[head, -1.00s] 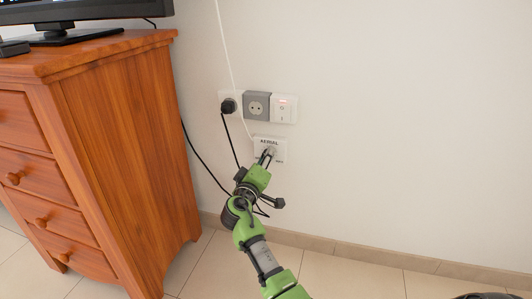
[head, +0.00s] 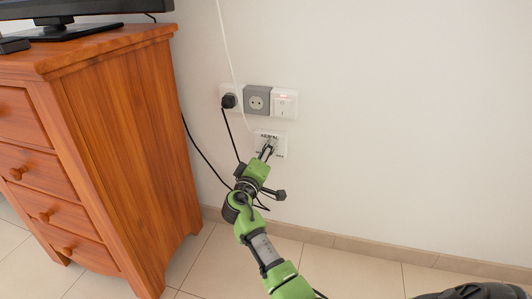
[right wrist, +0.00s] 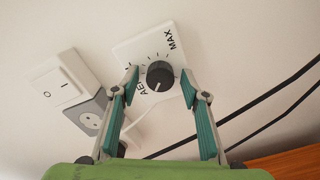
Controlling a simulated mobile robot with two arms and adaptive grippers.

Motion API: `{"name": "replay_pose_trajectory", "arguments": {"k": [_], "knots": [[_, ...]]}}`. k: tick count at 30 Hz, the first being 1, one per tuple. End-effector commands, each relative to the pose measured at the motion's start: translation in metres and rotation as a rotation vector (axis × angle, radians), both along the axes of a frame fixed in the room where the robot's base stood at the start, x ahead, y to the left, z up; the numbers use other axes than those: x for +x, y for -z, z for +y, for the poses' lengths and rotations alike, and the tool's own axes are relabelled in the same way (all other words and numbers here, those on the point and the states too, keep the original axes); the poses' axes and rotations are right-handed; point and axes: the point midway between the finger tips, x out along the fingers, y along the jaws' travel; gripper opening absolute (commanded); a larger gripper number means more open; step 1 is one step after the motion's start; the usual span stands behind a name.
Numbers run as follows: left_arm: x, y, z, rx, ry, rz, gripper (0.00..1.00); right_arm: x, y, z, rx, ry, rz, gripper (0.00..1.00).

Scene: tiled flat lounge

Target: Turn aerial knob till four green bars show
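The white aerial plate (head: 281,140) is on the wall below the sockets. In the right wrist view the plate (right wrist: 128,52) carries tick marks, the word MAX and a partly hidden label. Its round black knob (right wrist: 160,76) has a white pointer line. My right gripper (head: 267,150) is at the plate in the head view, covering the knob there. In the right wrist view its fingers (right wrist: 159,86) are apart, one on each side of the knob, with gaps visible. The screen (head: 85,8) at upper left is mostly cut off; no green bars show. My left gripper is out of view.
Above the plate are a black plug (head: 229,101), a grey socket (head: 257,101) and a white switch (head: 284,103). A white cable (head: 230,60) runs down the wall, and black cables hang nearby. A wooden dresser (head: 125,150) stands left. The wall at right is bare.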

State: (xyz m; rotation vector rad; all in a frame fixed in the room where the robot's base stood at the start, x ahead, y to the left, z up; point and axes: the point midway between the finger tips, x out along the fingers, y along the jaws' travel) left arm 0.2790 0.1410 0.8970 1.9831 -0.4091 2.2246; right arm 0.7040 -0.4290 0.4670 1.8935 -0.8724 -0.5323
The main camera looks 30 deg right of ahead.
Motion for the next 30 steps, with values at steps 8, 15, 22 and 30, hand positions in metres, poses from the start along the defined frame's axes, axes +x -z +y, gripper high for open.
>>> {"name": "replay_pose_trajectory", "arguments": {"k": [8,15,22,30], "knots": [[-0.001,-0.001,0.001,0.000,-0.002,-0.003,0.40,-0.004,0.001,0.005,0.002,0.000,0.000,0.41],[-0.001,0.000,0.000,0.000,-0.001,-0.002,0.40,-0.031,0.002,0.037,0.004,-0.002,0.001,0.41],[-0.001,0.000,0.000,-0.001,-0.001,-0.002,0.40,-0.061,0.001,0.072,0.002,0.000,0.001,0.41],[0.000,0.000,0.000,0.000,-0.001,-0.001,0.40,-0.077,0.001,0.091,0.001,0.000,0.001,0.41]]}}
